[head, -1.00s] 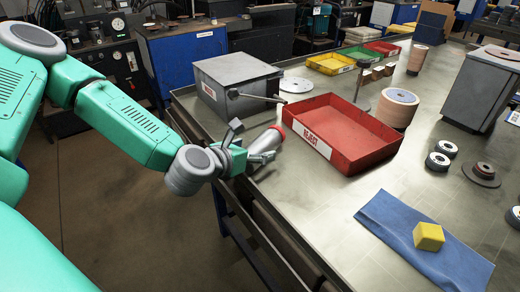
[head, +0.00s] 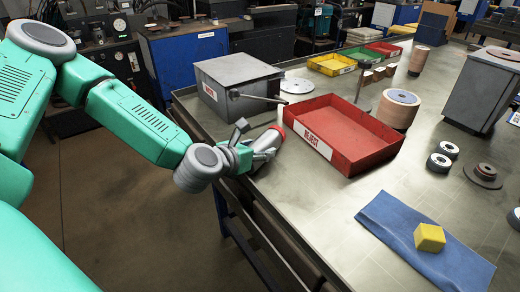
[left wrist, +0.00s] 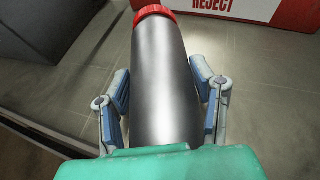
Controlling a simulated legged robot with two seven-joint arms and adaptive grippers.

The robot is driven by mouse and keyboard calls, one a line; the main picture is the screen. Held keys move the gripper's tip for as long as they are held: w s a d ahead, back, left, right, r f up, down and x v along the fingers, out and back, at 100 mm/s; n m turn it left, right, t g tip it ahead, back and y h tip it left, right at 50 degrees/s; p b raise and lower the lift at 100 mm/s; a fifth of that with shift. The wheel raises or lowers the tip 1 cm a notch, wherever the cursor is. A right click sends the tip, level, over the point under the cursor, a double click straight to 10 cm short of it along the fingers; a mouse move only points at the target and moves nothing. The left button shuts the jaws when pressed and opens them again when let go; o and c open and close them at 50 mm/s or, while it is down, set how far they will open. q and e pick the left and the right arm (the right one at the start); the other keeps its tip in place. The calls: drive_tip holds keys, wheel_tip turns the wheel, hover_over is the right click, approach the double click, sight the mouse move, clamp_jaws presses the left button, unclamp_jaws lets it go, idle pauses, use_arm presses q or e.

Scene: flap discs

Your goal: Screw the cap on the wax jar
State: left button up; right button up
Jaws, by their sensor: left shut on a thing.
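My left gripper (head: 264,150) is at the near left edge of the bench, beside the red REJECT tray. It is shut on a grey metallic cylinder with a red end (head: 270,139). In the left wrist view the cylinder (left wrist: 165,80) stands between the two fingers (left wrist: 160,88), and its red end (left wrist: 154,12) points away from the wrist. I cannot tell whether this cylinder is the wax jar or whether its red end is a separate cap. No other clear jar or loose cap shows. My right gripper is not in view.
The red REJECT tray (head: 376,155) lies just right of the cylinder. A grey box with a lever (head: 232,90) stands behind. A blue cloth (head: 389,226) with a yellow block (head: 429,237) lies front right. Bench between tray and cloth is clear.

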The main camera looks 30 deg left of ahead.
sight(258, 143)
use_arm(q)
wheel_tip(258, 143, up, 10)
drive_tip(key=shift+r+p, duration=0.1)
drive_tip(key=shift+p, duration=0.75)
drive_tip(key=o, duration=0.6)
drive_tip(key=shift+c, duration=0.2)
clamp_jaws()
